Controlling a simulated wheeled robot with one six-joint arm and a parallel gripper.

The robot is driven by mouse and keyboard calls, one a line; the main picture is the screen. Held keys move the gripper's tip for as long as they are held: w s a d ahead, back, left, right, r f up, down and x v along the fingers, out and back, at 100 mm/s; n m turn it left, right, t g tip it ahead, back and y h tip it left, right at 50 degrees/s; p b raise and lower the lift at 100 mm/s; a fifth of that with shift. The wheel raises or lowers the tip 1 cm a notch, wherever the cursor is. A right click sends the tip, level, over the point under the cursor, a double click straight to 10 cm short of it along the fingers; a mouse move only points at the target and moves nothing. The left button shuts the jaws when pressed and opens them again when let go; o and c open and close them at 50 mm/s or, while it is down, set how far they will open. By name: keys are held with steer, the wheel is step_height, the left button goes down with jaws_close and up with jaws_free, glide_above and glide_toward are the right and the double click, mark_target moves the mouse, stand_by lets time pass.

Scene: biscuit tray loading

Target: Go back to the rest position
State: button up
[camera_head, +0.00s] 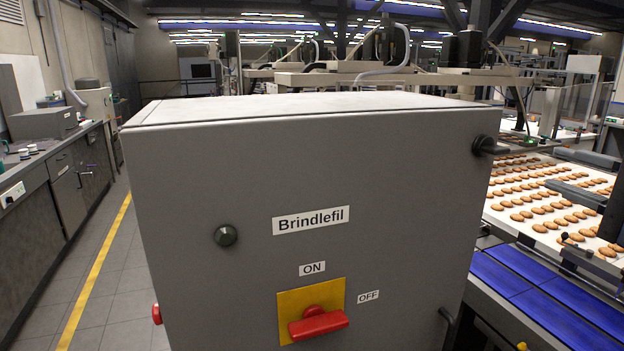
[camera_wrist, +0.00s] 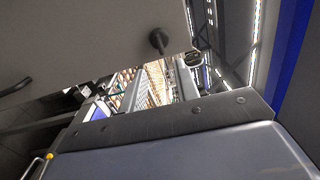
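My arm does not show in the head view. The grey Brindlefil cabinet (camera_head: 390,200) fills the middle of the head view. Its red rotary handle (camera_head: 318,323) lies nearly level on a yellow plate, below the ON label and left of the OFF label. The cabinet also seems to fill the wrist view's upper left (camera_wrist: 80,35).
Rows of biscuits (camera_head: 540,211) lie on a pale conveyor at the right, beside a blue belt (camera_head: 545,300). A counter (camera_head: 60,165) runs along the left. Clear floor with a yellow line (camera_head: 97,268) lies between counter and cabinet.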

mark_target(504, 150)
steer(key=p+x, duration=0.2)
steer(key=x, duration=0.8)
steer(key=shift+a, duration=0.15)
steer(key=n+b, duration=0.1)
steer(key=n, duration=0.5)
steer(key=shift+b, duration=0.4)
steer(key=n, duration=0.4)
steer(key=shift+s+r, duration=0.1)
steer(key=shift+r, duration=0.1)
steer(key=shift+n+p, duration=0.6)
steer(key=shift+n, duration=1.4)
